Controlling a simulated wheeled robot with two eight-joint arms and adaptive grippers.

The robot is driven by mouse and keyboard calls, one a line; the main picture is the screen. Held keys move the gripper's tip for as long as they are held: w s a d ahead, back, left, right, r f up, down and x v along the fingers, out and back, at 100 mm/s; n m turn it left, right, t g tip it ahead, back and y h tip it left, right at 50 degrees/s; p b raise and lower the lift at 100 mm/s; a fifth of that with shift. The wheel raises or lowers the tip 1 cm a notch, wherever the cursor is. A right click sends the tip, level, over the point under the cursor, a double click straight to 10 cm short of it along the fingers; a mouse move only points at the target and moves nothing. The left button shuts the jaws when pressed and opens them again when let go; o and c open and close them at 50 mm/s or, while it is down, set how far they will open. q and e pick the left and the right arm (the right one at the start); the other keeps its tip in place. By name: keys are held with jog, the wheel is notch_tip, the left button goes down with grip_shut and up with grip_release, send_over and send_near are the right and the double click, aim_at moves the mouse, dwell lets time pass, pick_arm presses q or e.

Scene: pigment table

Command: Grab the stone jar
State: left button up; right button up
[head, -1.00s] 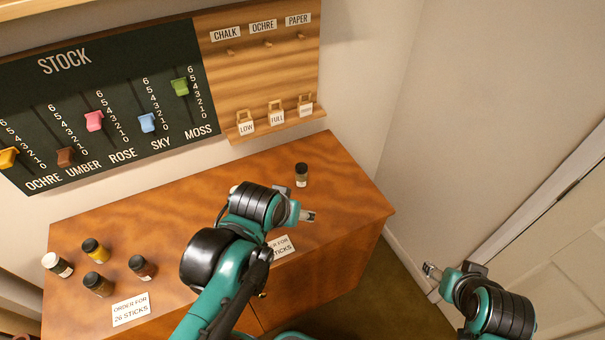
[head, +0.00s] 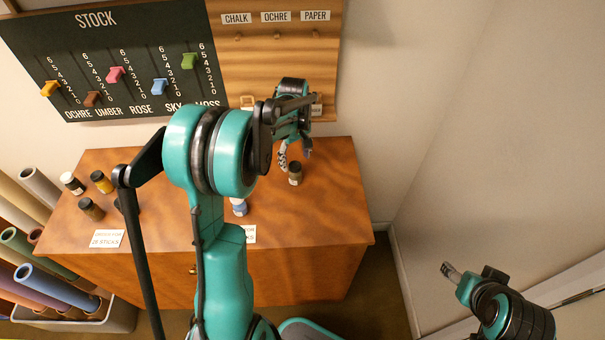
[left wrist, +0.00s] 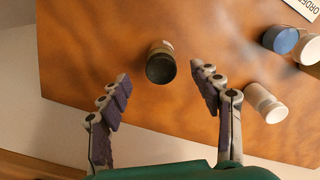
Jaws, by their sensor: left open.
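A small dark-lidded jar (head: 296,174) stands upright near the back right of the wooden cabinet top. I cannot read from its label whether it is the stone jar. In the left wrist view the same jar (left wrist: 160,66) shows its dark lid and a pale olive side, a little beyond the fingertips and between their lines. My left gripper (head: 295,155) is open and empty, just above and behind this jar. It also shows in the left wrist view (left wrist: 157,82), fingers spread. My right gripper (head: 451,271) is at the lower right, away from the cabinet; its jaw opening is unclear.
Several jars, including a yellow-labelled one (head: 102,181), stand at the cabinet's left. The stock board (head: 130,65) hangs behind. The cabinet top (head: 335,205) is clear at right.

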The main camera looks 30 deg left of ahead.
aim_at(295, 173)
pick_arm(q)
jog(key=f, duration=0.1)
jog(key=f+b, duration=0.1)
jog(key=f, duration=0.1)
jog(key=shift+s+a, duration=0.1)
jog(key=shift+a, duration=0.1)
notch_tip(295, 173, down, 4)
jog(key=shift+d+f+b, duration=0.1)
jog(key=shift+b, duration=0.9)
jog(key=shift+f, duration=0.45)
jog(key=shift+r, duration=0.1)
jog(key=shift+c, duration=0.9)
jog(key=c, duration=1.1)
jog(key=shift+c, duration=0.2)
jog(key=shift+r, duration=0.1)
